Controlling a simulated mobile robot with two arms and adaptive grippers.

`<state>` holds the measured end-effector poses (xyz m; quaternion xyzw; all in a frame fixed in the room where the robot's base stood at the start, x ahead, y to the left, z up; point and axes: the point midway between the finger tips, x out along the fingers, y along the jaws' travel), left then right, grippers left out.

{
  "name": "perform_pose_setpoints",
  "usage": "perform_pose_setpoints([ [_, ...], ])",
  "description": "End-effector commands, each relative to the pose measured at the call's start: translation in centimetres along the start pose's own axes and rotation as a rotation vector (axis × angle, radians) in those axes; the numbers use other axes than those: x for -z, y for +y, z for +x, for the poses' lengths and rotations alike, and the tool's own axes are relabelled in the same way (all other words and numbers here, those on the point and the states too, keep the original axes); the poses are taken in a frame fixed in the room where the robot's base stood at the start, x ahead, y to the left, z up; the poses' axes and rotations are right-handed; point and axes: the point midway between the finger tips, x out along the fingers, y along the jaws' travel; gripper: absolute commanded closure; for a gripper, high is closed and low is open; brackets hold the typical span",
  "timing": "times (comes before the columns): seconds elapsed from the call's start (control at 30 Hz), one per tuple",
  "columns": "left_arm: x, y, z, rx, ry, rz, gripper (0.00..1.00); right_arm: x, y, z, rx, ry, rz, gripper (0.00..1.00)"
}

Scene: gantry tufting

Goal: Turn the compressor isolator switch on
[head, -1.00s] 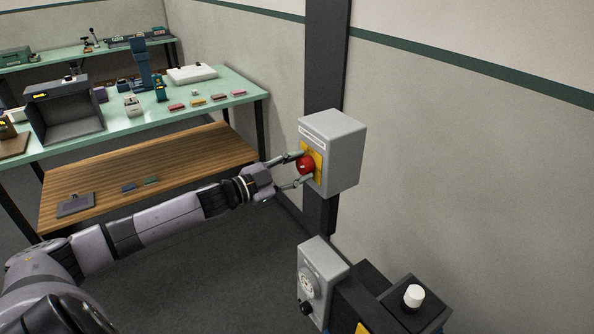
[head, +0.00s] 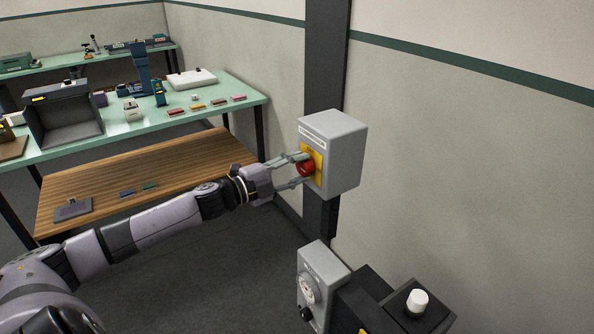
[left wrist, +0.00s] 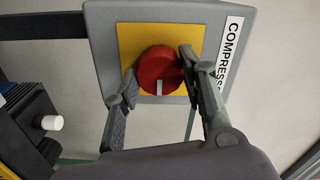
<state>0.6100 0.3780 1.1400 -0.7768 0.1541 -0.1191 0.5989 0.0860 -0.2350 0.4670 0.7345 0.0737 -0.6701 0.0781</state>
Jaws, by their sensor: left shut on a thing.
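The compressor isolator is a grey box (head: 338,158) fixed to a dark post, with a yellow plate (head: 319,160) and a red round knob (head: 306,168) on its front. In the left wrist view the knob (left wrist: 158,70) has a pale mark near its lower edge, and the label beside the yellow plate (left wrist: 130,38) reads "COMPRESS", partly cut off. My left gripper (head: 301,170) has its fingers on both sides of the knob and is shut on it. The fingers also show in the left wrist view (left wrist: 158,82). My right gripper is not in view.

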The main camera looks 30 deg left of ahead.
Motion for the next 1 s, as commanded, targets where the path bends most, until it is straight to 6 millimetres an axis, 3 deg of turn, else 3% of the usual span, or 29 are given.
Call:
perform_pose_setpoints([
  [0.43, 0.02, 0.08, -0.01, -0.002, 0.000, 0.014, 0.89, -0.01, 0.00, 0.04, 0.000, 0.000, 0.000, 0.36],
  [0.47, 0.02, 0.08, -0.01, -0.002, 0.001, 0.014, 0.60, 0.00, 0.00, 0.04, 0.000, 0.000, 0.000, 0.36],
  [0.73, 0.01, 0.05, -0.01, -0.001, 0.000, 0.011, 0.42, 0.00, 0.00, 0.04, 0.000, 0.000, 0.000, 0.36],
  [1.0, 0.01, 0.03, -0.01, -0.001, 0.000, 0.010, 0.41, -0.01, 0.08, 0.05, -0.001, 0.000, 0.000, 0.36],
])
